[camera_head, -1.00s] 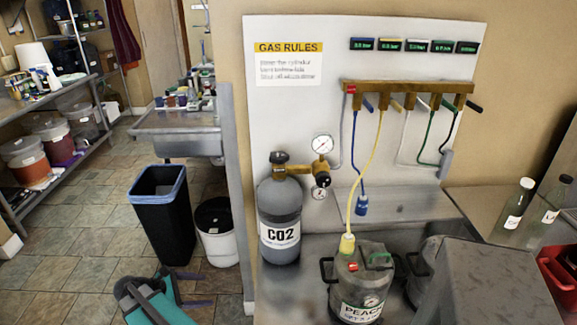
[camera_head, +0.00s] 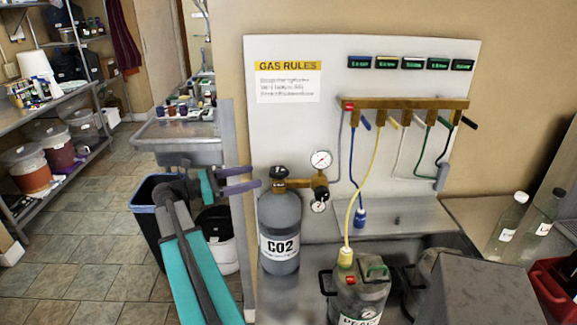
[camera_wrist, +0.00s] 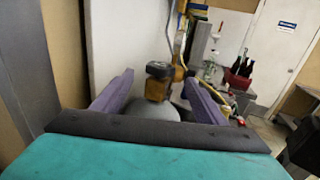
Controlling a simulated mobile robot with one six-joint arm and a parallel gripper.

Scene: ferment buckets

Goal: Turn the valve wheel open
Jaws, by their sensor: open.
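The valve wheel (camera_head: 278,172) is a small black knob on top of the grey CO2 cylinder (camera_head: 280,222). A brass regulator with two round gauges (camera_head: 321,160) joins it on the right. My gripper (camera_head: 257,177) is open and empty, its purple fingers pointing at the wheel from the left, apparently just short of it. In the wrist view the wheel (camera_wrist: 159,70) stands ahead, between the two spread fingers and slightly beyond their tips. The brass valve neck (camera_wrist: 156,90) shows below it. I cannot tell the exact gap to the wheel.
A brass manifold (camera_head: 400,103) with coloured hoses hangs on the white board right of the cylinder. A steel keg (camera_head: 358,290) stands at the right front. A grey post (camera_head: 241,200) and a black bin (camera_head: 146,220) are near my arm on the left.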

